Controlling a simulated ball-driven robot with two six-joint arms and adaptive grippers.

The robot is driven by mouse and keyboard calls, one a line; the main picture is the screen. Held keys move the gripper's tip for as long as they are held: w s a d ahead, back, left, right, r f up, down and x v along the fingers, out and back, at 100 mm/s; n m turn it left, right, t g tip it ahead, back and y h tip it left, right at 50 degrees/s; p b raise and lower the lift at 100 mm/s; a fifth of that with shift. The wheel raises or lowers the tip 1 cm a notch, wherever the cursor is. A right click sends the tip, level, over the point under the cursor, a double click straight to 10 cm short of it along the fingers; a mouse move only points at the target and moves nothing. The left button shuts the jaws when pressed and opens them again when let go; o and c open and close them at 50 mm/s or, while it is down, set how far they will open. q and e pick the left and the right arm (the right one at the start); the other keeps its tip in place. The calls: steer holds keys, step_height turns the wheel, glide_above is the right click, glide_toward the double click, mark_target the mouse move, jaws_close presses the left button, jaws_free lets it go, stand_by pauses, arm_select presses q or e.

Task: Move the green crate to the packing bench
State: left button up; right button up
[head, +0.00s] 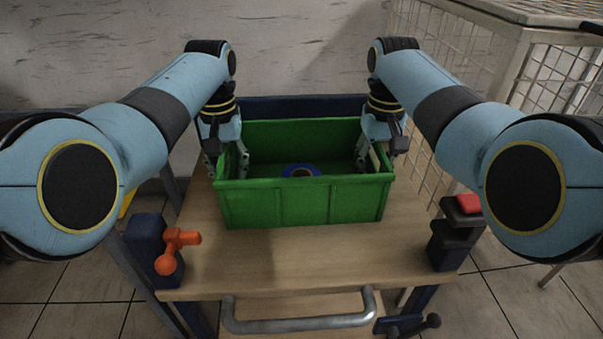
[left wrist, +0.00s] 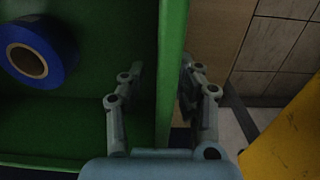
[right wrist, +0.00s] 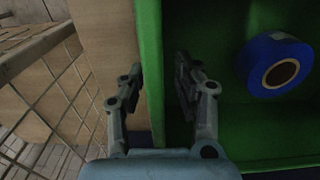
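The green crate (head: 303,203) sits upright on a wooden-topped cart (head: 300,258). A blue roll with a pale core (head: 300,171) lies inside it and also shows in the left wrist view (left wrist: 62,55) and the right wrist view (right wrist: 303,62). My left gripper (head: 228,165) is open, its fingers on either side of the crate's left wall (left wrist: 172,70), with a gap on the inner side. My right gripper (head: 376,162) is open, straddling the crate's right wall (right wrist: 151,65), with a gap on the inner side. I cannot make out a packing bench.
An orange-handled part (head: 172,248) stands at the cart's left front, and a dark post with a red top (head: 467,204) at its right. A grey handle bar (head: 300,322) crosses the front. A wire-mesh cage (head: 462,55) stands close on the right. Something yellow (left wrist: 288,140) is at left.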

arm_select(q)
steer(key=shift+f, duration=0.1)
steer(key=shift+c, duration=0.4)
arm_select(e)
steer(key=shift+f, duration=0.1)
steer(key=shift+c, duration=0.4)
arm_select(q)
jaws_close()
arm_select(e)
jaws_close()
